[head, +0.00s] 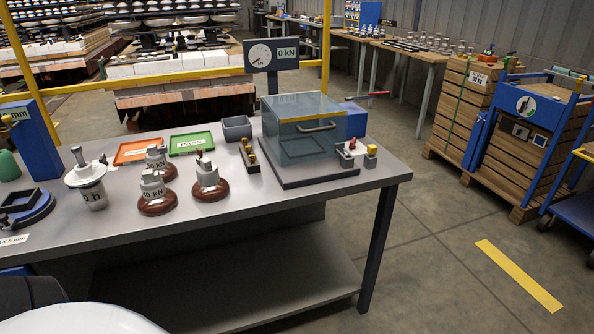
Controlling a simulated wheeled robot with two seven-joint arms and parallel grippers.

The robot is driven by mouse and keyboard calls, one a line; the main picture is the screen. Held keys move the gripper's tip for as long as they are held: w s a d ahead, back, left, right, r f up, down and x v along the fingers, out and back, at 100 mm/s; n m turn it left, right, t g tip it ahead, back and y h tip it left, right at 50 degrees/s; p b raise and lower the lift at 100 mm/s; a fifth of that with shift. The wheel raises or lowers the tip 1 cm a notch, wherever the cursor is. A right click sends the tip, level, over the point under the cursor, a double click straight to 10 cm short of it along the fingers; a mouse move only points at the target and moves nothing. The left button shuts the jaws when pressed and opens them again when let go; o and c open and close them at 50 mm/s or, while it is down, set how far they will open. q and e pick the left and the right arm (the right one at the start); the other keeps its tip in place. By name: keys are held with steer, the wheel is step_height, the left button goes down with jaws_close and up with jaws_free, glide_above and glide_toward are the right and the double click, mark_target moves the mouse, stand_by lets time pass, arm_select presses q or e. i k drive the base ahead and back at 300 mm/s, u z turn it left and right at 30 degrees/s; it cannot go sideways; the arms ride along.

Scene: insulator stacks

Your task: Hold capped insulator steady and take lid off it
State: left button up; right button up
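On the grey table (250,210) stand several insulators. Three have brown discs and grey metal caps: one at the back (157,160), one in front of it (152,190) with "kN" lettering, and one to the right (208,180). Left of them stands a pale piece (85,175) with a wide white disc, a pin on top and a grey body below marked "0 h"; I cannot tell whether its top is a separate lid. All appear upright. Neither of my grippers shows in the head view.
An orange tray (133,152), a green tray (190,143) and a grey bin (237,128) lie behind. A clear-walled box (306,130) under a "0 kN" gauge (271,54) fills the right end. A blue stand (25,205) is at left.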

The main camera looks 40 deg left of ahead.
mark_target(210, 187)
steer(key=z, duration=1.3)
steer(key=k, duration=1.5)
steer(key=u, duration=2.1)
